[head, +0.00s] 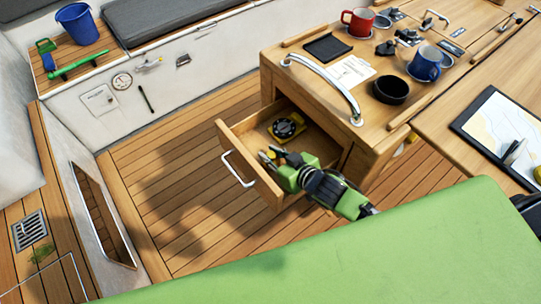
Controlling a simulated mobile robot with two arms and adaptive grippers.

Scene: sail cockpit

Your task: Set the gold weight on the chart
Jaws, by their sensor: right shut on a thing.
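My right gripper (270,155) reaches into the open drawer (246,155) near its front. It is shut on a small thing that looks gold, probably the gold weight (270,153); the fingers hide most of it. I cannot tell whether it touches the drawer floor. The chart (492,118), a pale sheet on a dark-edged board, lies on the table at the far right. My left gripper is not in view.
A yellow and black round instrument (286,128) lies in the drawer behind my gripper. The tabletop holds a red mug (359,22), a blue mug (425,63), a black bowl (391,90) and a curved metal rail (325,82). Small dark items stand on the chart's right part.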

